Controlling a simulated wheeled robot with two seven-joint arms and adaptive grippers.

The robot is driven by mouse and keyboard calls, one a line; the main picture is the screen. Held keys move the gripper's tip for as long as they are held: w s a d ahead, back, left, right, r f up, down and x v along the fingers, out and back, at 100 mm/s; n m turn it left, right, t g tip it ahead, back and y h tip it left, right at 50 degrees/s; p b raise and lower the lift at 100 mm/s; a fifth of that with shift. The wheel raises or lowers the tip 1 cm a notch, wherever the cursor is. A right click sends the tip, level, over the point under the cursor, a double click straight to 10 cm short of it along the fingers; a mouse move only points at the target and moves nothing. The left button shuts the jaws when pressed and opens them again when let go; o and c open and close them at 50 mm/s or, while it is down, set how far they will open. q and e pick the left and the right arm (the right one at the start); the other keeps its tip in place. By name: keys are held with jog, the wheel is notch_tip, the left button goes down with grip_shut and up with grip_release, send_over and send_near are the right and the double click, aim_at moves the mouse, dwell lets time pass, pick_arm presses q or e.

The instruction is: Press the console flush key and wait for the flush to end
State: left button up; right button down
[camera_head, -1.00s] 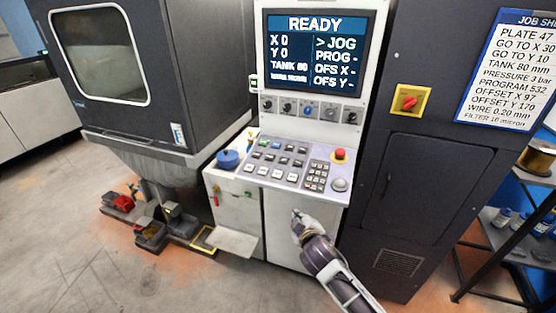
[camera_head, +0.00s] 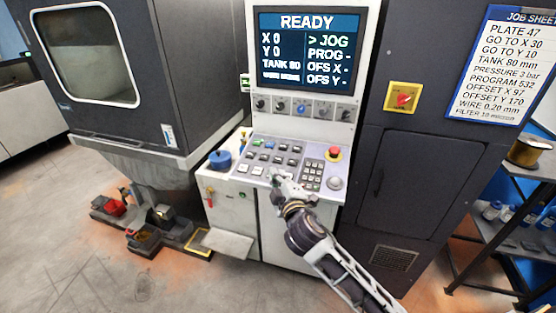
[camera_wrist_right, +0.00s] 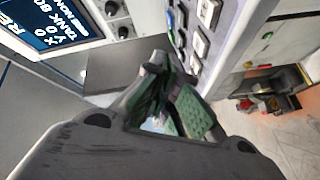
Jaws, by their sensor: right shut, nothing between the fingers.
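The console's key panel (camera_head: 262,155) slopes below the screen (camera_head: 309,50), which reads READY, X 0, Y 0, TANK 80 and JOG. Which key is the flush key cannot be read at this size. My right gripper (camera_head: 278,178) is shut and empty at the panel's front edge, just in front of the lower keys. It hides a few of them; contact cannot be told. In the right wrist view the green-padded fingers (camera_wrist_right: 165,90) show close to the grey keys (camera_wrist_right: 200,45). My left gripper is not in view.
A red emergency button (camera_head: 333,154) and a number pad (camera_head: 313,171) sit at the panel's right. Knobs (camera_head: 302,109) line up under the screen. A blue round item (camera_head: 220,160) stands left of the panel. A job sheet (camera_head: 510,65) hangs at the right.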

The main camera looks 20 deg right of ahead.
jog(key=a+r+n+g+y, duration=0.4)
jog(key=a+r+n+y, duration=1.2)
jog(key=n, duration=1)
jog(key=w+d+f+n+g+h, duration=0.55)
jog(key=w+f+n, duration=0.2)
jog(key=n, duration=0.65)
jog(key=w+d+h, duration=0.4)
jog(key=d+h, duration=0.1)
jog(key=d, duration=0.7)
jog(key=shift+w+d+n+t, duration=0.2)
jog(key=shift+d+n+t, duration=0.15)
jog(key=shift+n, duration=0.05)
jog(key=shift+f, duration=0.2)
